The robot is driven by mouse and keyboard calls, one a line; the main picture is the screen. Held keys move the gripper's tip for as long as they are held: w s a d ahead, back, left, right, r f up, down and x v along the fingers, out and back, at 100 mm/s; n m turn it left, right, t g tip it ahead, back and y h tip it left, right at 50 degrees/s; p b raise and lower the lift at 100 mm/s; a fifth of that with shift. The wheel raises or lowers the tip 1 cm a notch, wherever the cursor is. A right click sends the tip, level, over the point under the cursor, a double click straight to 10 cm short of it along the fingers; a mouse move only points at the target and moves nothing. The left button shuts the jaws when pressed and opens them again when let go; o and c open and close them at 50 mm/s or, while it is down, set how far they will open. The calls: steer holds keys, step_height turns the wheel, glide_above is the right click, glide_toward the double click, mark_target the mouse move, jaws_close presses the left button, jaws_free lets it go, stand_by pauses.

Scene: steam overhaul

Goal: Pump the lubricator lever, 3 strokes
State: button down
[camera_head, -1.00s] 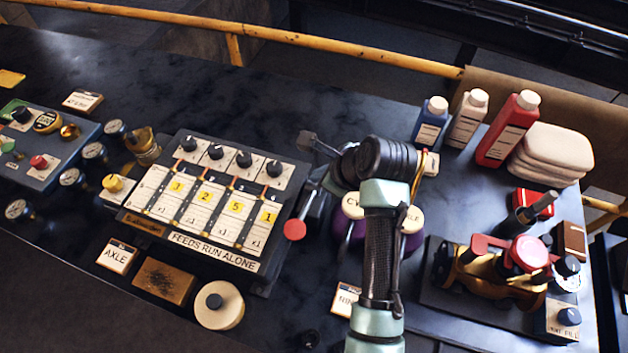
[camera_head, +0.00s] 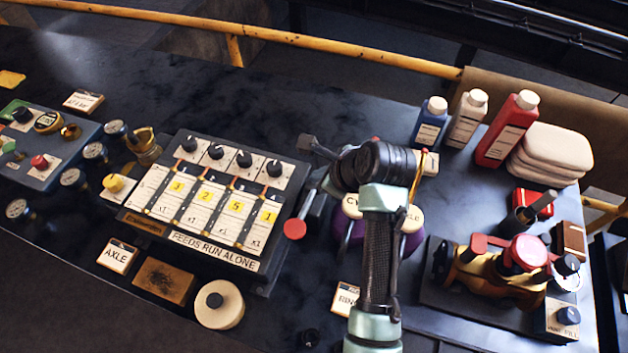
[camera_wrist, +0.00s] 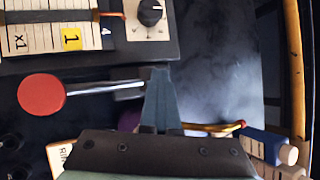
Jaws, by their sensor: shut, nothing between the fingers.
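The lubricator (camera_head: 180,200) is a dark box with several black knobs, white feed strips with yellow number tags and a plate reading "FEEDS RUN ALONE". Its lever, a thin metal rod with a red round knob (camera_head: 295,229), sticks out along the box's right side. In the wrist view the red knob (camera_wrist: 41,94) is at the left, its rod running right toward my fingers. My gripper (camera_head: 308,143) is shut and empty near the rod's far end. In the wrist view my gripper (camera_wrist: 160,75) overlaps the rod's end; I cannot tell whether they touch.
Purple-bodied cans (camera_head: 410,240) stand behind my arm. Blue, white and red bottles (camera_head: 505,130) and folded cloths (camera_head: 550,150) are at the back right. A brass pump assembly (camera_head: 500,270) is at the right. A round cream pot (camera_head: 219,304) lies in front of the lubricator.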

steer(key=shift+s+a+f+g, duration=0.15)
steer(key=shift+s+f, duration=0.2)
steer(key=shift+f, duration=0.3)
steer(key=shift+s+a+f+g, duration=0.15)
steer(key=shift+s+f, duration=0.15)
steer(key=shift+f, duration=0.3)
steer(key=shift+w+d+r+p, duration=0.1)
steer(key=shift+w+r+p, duration=0.05)
steer(key=shift+r+p, duration=0.45)
steer(key=shift+w+p, duration=0.15)
steer(key=shift+p, duration=0.15)
steer(key=shift+f, duration=0.1)
steer(key=r+p, duration=0.1)
steer(key=w+r+p, duration=0.1)
steer(key=r+p, duration=0.3)
steer(key=shift+w+d+r, duration=0.15)
steer(key=shift+w+d, duration=0.1)
steer(key=shift+d, duration=0.1)
steer(key=shift+w, duration=0.2)
steer(key=shift+r, duration=0.1)
